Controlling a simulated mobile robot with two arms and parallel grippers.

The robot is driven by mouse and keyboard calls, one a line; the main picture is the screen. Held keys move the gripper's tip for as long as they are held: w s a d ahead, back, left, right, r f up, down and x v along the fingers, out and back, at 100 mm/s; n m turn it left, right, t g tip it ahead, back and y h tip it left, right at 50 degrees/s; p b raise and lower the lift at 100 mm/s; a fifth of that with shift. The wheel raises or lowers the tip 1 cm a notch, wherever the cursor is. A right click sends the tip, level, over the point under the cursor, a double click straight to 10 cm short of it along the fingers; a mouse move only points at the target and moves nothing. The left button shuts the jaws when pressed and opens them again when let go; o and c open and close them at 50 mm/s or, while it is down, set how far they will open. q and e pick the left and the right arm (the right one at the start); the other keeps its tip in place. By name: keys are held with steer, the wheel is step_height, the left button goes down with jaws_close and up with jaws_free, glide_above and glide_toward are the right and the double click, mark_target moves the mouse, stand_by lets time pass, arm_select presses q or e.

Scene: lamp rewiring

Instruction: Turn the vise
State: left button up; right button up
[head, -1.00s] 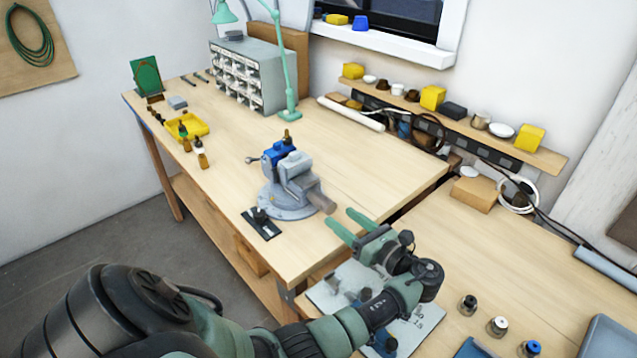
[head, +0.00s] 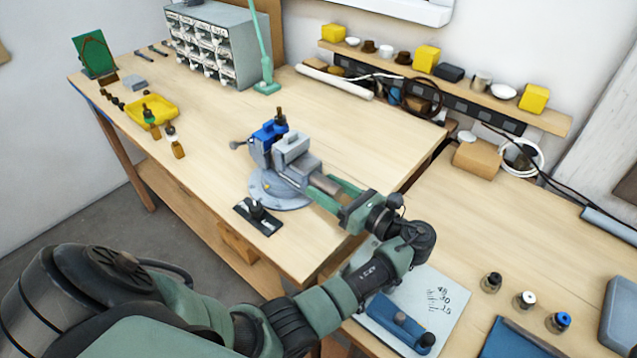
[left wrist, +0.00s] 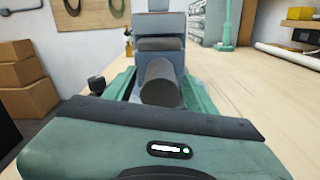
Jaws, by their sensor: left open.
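The vise, with grey and blue jaws (head: 292,152), stands on a round grey base (head: 275,190) near the front corner of the wooden bench. A grey-brown cylinder (head: 326,184) sticks out of its near end. My left gripper (head: 328,192) is open, with its green fingers on either side of this cylinder. In the left wrist view the cylinder (left wrist: 161,84) lies between the fingers, and the vise body (left wrist: 160,50) is behind it. I cannot tell whether the fingers touch it. My right gripper is not in view.
A black plate with a knob (head: 257,215) lies left of the vise base. A yellow tray (head: 152,110) and small bottles are farther left. A drawer cabinet (head: 215,45) and lamp stand (head: 266,60) are behind. The bench right of the vise is mostly clear.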

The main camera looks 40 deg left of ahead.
arm_select(q)
steer(key=shift+d+r, duration=0.1)
steer(key=shift+d, duration=0.3)
steer(key=c, duration=0.5)
jaws_close()
steer(key=shift+s, duration=0.1)
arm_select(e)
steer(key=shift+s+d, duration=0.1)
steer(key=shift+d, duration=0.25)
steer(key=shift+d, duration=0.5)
